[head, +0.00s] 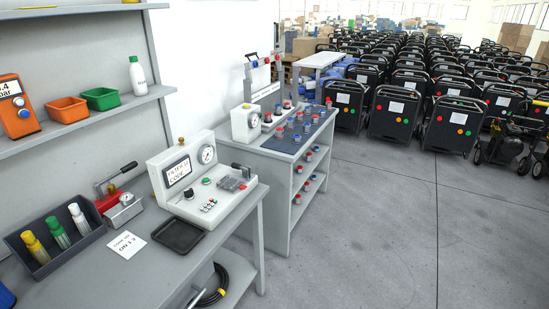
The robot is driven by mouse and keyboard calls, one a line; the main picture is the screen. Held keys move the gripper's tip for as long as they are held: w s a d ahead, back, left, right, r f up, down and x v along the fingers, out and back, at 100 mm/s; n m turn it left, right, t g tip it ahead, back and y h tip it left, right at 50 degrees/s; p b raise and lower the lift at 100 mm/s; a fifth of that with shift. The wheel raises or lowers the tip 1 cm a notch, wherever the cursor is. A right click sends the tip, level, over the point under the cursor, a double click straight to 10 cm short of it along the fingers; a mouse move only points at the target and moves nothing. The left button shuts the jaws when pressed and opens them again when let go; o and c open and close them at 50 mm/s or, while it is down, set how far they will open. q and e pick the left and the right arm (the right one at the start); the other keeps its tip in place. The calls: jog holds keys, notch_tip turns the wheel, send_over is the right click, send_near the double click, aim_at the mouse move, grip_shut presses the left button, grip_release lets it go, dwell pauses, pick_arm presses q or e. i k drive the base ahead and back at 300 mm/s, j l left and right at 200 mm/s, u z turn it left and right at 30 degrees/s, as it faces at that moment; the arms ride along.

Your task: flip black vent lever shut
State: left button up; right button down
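A white test unit (208,195) with a dial gauge (207,154) and a small display (178,171) stands on the grey workbench. A small black lever (240,167) sticks up at the right of its sloped face, beside a grey metal fixture (234,183). It looks tilted, but it is too small to tell whether it is open or shut. A larger black-handled lever (117,173) belongs to a red and grey device (120,207) to the left. I cannot tell from markings which one is the vent lever. Neither of my grippers is in view.
A black tray (178,235) and a paper card (126,244) lie before the unit. A dark rack of bottles (55,240) stands at left, under a shelf (90,122) with bins. A second bench (285,155) stands behind. The floor (385,220) at right is open.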

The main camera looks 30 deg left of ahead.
aim_at(234, 166)
jog(key=i+l+u, duration=0.2)
jog(key=i, duration=0.25)
jog(key=i+u, duration=0.25)
jog(key=i, duration=0.25)
jog(key=i+l+u, duration=0.1)
jog(key=i+u, duration=0.15)
jog(key=u, duration=0.2)
jog(key=i+l+u, duration=0.2)
jog(key=u, duration=0.25)
jog(key=i+l+u, duration=0.15)
jog(key=l+u, duration=0.15)
jog(key=u, duration=0.15)
jog(key=i+l+u, duration=0.1)
jog(key=l+u, duration=0.2)
jog(key=u, duration=0.2)
jog(key=i+l+u, duration=0.1)
jog(key=l+u, duration=1.1)
jog(key=l, duration=0.1)
